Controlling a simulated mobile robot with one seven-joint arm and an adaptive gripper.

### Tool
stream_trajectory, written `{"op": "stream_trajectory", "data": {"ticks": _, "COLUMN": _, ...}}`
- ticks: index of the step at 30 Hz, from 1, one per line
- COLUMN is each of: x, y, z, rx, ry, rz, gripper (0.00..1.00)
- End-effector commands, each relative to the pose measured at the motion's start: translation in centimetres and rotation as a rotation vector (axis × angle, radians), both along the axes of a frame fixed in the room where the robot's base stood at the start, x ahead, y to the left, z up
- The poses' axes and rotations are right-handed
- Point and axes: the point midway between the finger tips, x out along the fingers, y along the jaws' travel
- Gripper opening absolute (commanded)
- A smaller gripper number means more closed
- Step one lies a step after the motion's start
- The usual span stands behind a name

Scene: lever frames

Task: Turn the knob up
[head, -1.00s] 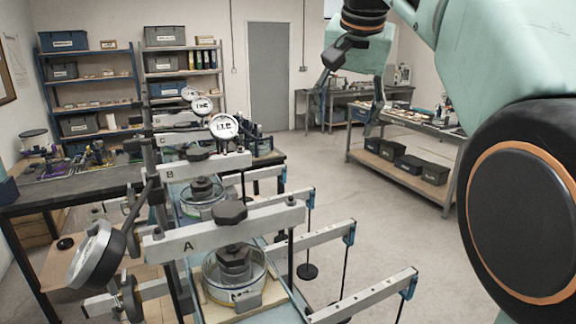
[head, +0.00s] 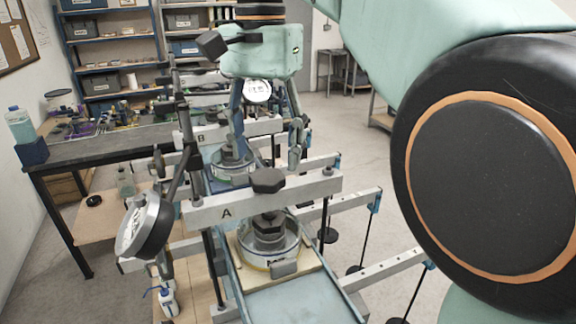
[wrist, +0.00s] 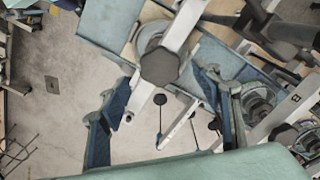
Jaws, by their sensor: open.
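A black hexagonal knob (head: 268,180) sits on top of the grey crossbeam (head: 312,187) marked A. The same kind of knob (wrist: 160,64) shows in the wrist view, between and beyond my fingers. My gripper (head: 267,148) is open, with its fingers pointing down, and appears above and behind the A knob in the head view. The wrist view shows its fingers (wrist: 166,97) spread and empty, apart from the knob. Which task knob is meant cannot be told; a second dark knob (wrist: 283,133) is by the beam marked B.
A round dial gauge (head: 143,224) stands left of beam A, and another dial (head: 257,91) is behind my gripper. Glass cells stand under the beams. Lever arms with hanging rods (head: 368,230) reach right. A dark workbench (head: 95,148) is at left. Open floor lies right.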

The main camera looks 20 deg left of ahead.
Motion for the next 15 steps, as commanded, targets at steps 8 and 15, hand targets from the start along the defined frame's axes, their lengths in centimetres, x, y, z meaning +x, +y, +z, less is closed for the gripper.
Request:
{"op": "stream_trajectory", "data": {"ticks": 8, "x": 0.0, "y": -0.1, "z": -3.2, "rx": 0.0, "ry": 0.0, "rz": 0.0, "gripper": 0.59}}
{"op": "stream_trajectory", "data": {"ticks": 15, "x": 0.0, "y": 0.0, "z": -3.8, "rx": 0.001, "ry": -0.002, "rz": 0.0, "gripper": 0.59}}
